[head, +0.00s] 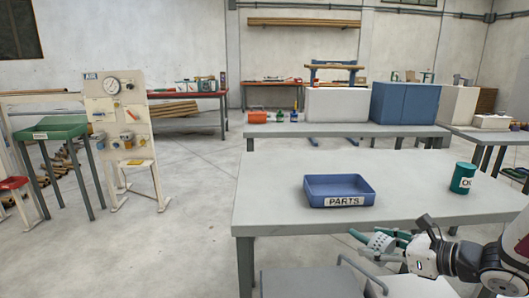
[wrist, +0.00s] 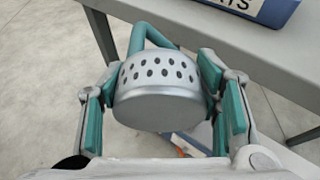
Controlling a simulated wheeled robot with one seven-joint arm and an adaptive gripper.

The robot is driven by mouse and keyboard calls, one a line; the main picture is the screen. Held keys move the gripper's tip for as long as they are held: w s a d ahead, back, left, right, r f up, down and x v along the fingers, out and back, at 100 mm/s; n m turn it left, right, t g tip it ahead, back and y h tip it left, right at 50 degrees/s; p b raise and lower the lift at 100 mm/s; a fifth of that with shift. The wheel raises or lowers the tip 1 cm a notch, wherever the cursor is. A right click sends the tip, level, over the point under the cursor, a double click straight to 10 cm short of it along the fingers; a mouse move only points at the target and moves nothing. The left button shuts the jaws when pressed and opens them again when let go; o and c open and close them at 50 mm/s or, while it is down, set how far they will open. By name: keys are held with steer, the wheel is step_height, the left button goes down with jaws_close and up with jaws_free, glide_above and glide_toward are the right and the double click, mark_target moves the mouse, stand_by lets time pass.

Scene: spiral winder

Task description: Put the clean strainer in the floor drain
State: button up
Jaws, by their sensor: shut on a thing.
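My gripper (head: 384,240) is at the lower right of the head view, in front of the grey table's near edge. It is shut on a silver strainer (wrist: 158,92), a short round metal cup with dark holes around its side. The strainer is between the teal finger pads in the wrist view, held in the air with its plain round face towards the camera. A teal bent bar shows behind it; I cannot tell whether it belongs to the strainer. The strainer also shows small in the head view (head: 380,242). I cannot make out the floor drain in either view.
The grey table (head: 275,190) bears a blue PARTS tray (head: 325,201) and a green can (head: 463,178). A grey cart top (head: 305,283) is just below my gripper's left. Open concrete floor (head: 185,230) lies between.

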steer(key=s+a+f+n+g+y, duration=0.3)
steer(key=s+a, duration=0.1)
steer(key=a, duration=0.3)
step_height(320, 180, up, 10)
steer(key=p, duration=1.7)
steer(key=shift+s+a+h, duration=0.15)
steer(key=shift+a+h, duration=0.05)
steer(key=shift+h, duration=0.1)
steer(key=shift+m+t+h, duration=2)
steer(key=shift+m+h, duration=0.1)
steer(key=shift+m, duration=0.3)
steer(key=shift+d, duration=0.1)
